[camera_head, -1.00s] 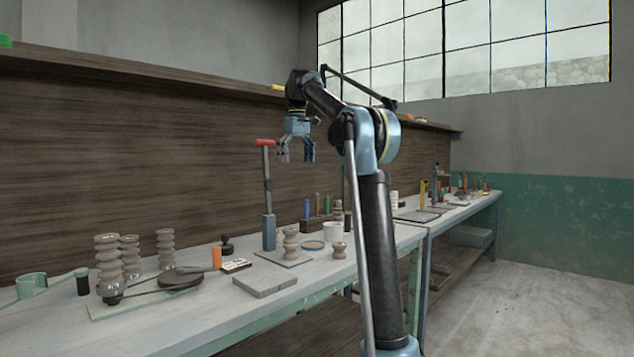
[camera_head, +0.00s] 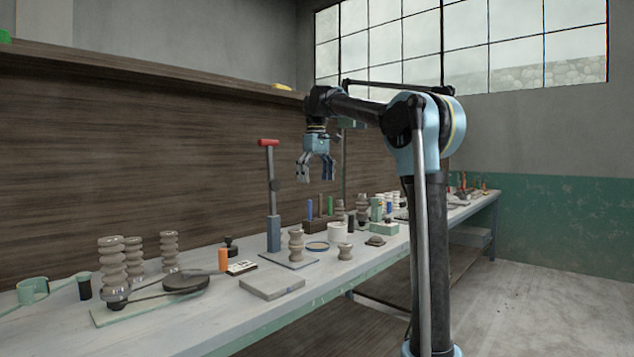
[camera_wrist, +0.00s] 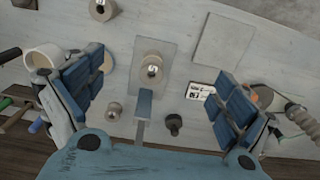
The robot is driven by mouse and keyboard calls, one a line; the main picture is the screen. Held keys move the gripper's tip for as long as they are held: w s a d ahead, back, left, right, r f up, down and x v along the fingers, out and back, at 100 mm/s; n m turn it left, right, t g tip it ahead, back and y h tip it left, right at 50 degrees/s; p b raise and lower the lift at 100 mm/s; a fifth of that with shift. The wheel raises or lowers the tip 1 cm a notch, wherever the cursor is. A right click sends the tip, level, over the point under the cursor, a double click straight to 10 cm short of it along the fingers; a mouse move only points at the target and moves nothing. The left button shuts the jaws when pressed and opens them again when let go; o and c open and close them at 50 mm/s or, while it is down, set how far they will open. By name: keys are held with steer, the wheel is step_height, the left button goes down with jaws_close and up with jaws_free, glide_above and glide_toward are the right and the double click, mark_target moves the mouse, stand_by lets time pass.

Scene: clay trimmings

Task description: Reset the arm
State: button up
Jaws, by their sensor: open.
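My gripper (camera_head: 316,180) hangs fingers-down in the air above the bench, at the end of my bent arm. It is open and empty. In the wrist view its two blue-padded fingers (camera_wrist: 146,98) stand wide apart, with the bench top below and between them. A ribbed clay piece (camera_head: 296,246) stands on a grey slab under the gripper's area. It also shows in the wrist view (camera_wrist: 152,68). No object touches the fingers.
The bench (camera_head: 340,275) carries a red-handled blue tool (camera_head: 272,205), a white cup (camera_head: 337,232), a flat grey slab (camera_head: 272,286), an orange cylinder (camera_head: 223,260) and stacked ribbed pieces (camera_head: 112,265). A wooden panel (camera_head: 130,150) rises behind. Open floor (camera_head: 540,300) lies to the right.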

steer(key=s+d+f+m+t, duration=0.1)
steer(key=s+d+f+m, duration=0.4)
steer(key=s+d+f, duration=1.1)
steer(key=s+d+f+m, duration=0.2)
steer(key=s+d+f, duration=0.1)
steer(key=s+f, duration=0.7)
steer(key=s+d+f+m+t, duration=0.1)
steer(key=s+d+f, duration=0.3)
steer(key=s+f, duration=0.7)
step_height(320, 180, down, 5)
steer(key=shift+r+m, duration=0.2)
steer(key=shift+m, duration=0.7)
